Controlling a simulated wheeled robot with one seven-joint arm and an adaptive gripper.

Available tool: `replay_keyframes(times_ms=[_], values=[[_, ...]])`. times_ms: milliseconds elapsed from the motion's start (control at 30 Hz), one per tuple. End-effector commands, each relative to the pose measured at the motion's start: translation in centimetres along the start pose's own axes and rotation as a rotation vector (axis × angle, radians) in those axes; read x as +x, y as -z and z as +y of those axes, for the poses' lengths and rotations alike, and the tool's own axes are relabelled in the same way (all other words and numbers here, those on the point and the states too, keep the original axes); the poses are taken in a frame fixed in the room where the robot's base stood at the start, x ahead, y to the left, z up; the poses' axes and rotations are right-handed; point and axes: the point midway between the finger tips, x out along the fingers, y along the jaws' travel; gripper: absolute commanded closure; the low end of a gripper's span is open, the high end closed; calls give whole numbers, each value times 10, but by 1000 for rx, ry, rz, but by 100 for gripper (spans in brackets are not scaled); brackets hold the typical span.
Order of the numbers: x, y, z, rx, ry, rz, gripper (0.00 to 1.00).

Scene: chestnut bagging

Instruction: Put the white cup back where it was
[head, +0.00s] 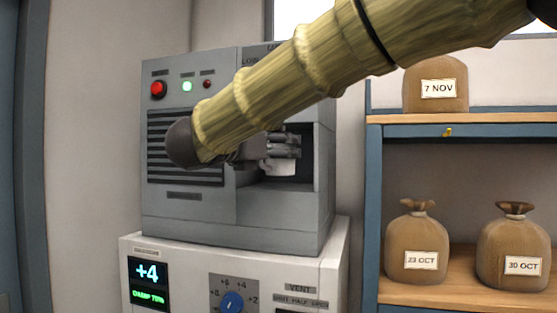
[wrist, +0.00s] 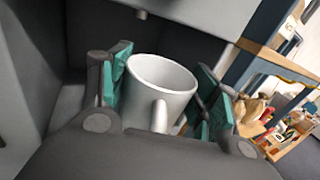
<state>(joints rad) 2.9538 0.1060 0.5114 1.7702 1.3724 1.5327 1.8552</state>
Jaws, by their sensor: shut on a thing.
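The white cup (wrist: 158,88) is upright between the two teal-padded fingers of my gripper (wrist: 165,100) in the wrist view. Its open top faces up and looks empty, and its handle points toward my wrist. My gripper (head: 283,152) is shut on the cup inside the recess of the grey machine (head: 285,210) in the head view. A small part of the white cup (head: 282,168) shows below the fingers there. A small nozzle (wrist: 141,14) hangs above and just behind the cup. Whether the cup's base touches the recess floor is hidden.
The recess walls are close around my gripper. A blue shelf (head: 470,131) with labelled brown sacks (head: 417,240) stands to the right.

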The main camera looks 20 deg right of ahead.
Motion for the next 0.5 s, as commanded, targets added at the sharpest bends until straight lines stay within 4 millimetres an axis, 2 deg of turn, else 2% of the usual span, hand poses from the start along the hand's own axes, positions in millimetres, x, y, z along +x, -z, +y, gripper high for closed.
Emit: replay_keyframes(times_ms=[200, 300, 500], values=[[14, -3, 12, 2, 1, -6, 66], [30, -3, 24, 2, 1, 0, 66], [46, 0, 37, 3, 0, -2, 66]])
